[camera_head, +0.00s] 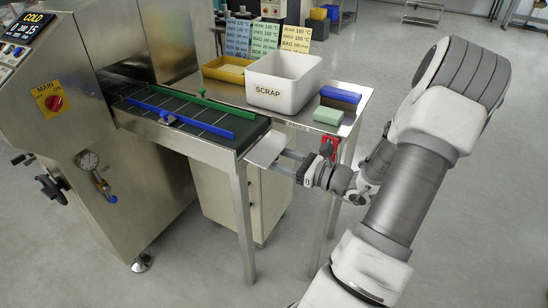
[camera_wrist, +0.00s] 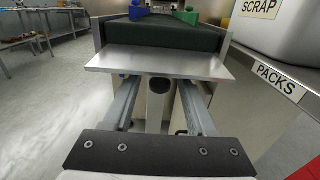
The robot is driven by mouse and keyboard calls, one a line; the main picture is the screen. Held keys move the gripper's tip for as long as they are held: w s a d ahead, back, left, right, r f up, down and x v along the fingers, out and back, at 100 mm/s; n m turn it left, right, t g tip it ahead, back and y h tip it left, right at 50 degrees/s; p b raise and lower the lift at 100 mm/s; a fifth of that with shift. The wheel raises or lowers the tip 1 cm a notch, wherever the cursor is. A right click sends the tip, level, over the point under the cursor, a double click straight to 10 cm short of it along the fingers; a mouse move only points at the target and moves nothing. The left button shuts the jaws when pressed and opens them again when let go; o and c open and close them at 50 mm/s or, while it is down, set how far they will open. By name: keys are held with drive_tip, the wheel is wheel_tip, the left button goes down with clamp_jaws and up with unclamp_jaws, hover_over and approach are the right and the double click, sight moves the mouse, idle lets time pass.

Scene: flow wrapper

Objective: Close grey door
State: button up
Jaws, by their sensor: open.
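A pale grey cabinet (camera_head: 225,205) stands under the conveyor and bench; its right face has a small dark mark. I cannot tell for sure which panel is the grey door or whether it stands open. My gripper (camera_head: 282,166) is open and empty, just beyond the conveyor's end and close to its metal end plate (camera_head: 265,149). In the wrist view the two fingers (camera_wrist: 160,92) reach forward under the end plate (camera_wrist: 160,63). A pale upright part shows between them, apart from both fingers; what it belongs to is unclear.
The conveyor (camera_head: 190,117) with blue and green guide rails runs from the steel machine (camera_head: 70,130). A white SCRAP bin (camera_head: 283,85), a yellow tray (camera_head: 225,70), a blue block (camera_head: 340,95) and a green block (camera_head: 328,116) stand on the bench. The floor in front is clear.

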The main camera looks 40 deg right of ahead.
drive_tip(key=shift+c, duration=0.3)
clamp_jaws()
drive_tip(key=shift+r+p, duration=0.15)
drive_tip(key=shift+p, duration=0.15)
